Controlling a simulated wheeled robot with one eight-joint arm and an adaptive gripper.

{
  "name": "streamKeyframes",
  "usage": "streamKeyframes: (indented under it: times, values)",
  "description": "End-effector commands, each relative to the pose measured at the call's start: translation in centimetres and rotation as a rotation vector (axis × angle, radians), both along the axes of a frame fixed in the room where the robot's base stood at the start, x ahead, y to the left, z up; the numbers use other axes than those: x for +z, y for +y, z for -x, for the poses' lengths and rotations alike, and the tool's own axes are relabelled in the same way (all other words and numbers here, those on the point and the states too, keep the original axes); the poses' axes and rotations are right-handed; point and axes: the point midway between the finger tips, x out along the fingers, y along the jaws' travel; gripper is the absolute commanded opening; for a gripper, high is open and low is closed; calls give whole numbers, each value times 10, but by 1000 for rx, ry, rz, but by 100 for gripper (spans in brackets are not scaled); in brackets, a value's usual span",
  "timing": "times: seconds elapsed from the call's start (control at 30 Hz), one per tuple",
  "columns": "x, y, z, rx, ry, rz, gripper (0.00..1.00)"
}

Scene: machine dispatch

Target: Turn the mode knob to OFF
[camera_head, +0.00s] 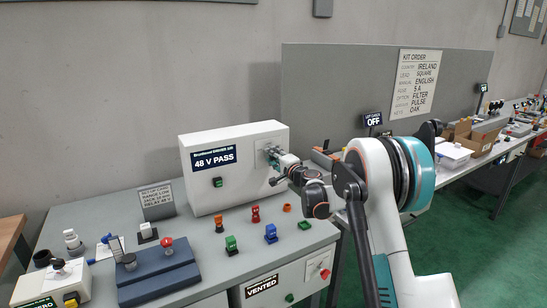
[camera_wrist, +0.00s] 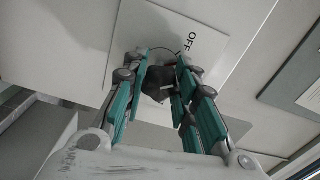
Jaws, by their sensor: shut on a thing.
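The white machine (camera_head: 235,140) with the "48 V PASS" display stands on the bench in the head view. My gripper (camera_head: 272,158) is at the right part of its front face. In the wrist view, my gripper (camera_wrist: 162,70) has its teal fingers on both sides of the dark mode knob (camera_wrist: 155,88) and is shut on it. The word OFF (camera_wrist: 192,42) is printed on a light panel beside the knob. The knob's pointer and any other mode marks are hidden or too dark to read. In the head view my gripper hides the knob.
Green (camera_head: 231,243), blue (camera_head: 271,232) and red (camera_head: 255,214) parts stand on the grey bench before the machine. A blue block with a red knob (camera_head: 166,244) is at the left. A grey partition (camera_head: 320,90) rises behind.

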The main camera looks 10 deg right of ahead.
Motion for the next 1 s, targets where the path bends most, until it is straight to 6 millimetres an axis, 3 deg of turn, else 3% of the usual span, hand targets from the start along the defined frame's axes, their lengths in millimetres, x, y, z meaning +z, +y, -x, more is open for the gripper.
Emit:
streamKeyframes:
  times: [0.5, 1.0]
  values:
    - [-1, 0, 1, 1, -117, 360, 2]
    - [-1, 0, 0, 0, -145, 448, 2]
